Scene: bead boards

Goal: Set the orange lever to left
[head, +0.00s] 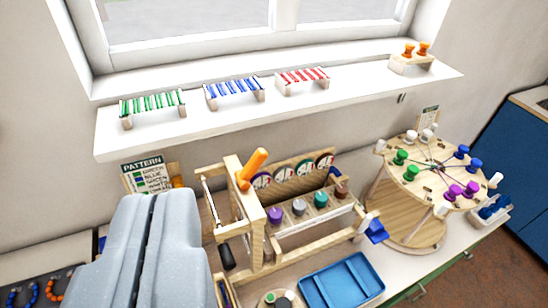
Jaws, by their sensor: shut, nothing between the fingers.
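The orange lever (252,168) stands up from the top of a wooden frame (251,208) near the middle of the head view. Its upper end leans to the right and its lower end meets the frame's top. My gripper (166,203) is large and grey at the lower left, with its two fingers together and nothing between them. It is to the left of the lever and apart from it in the picture. The gripper hides part of the bench and the area below the pattern card (148,172).
A blue tray (341,284) lies on the bench in front. Dials and coloured knobs (298,207) sit right of the lever. A round wooden board with coloured pegs (437,170) stands farther right. A window sill (200,122) with bead racks runs behind.

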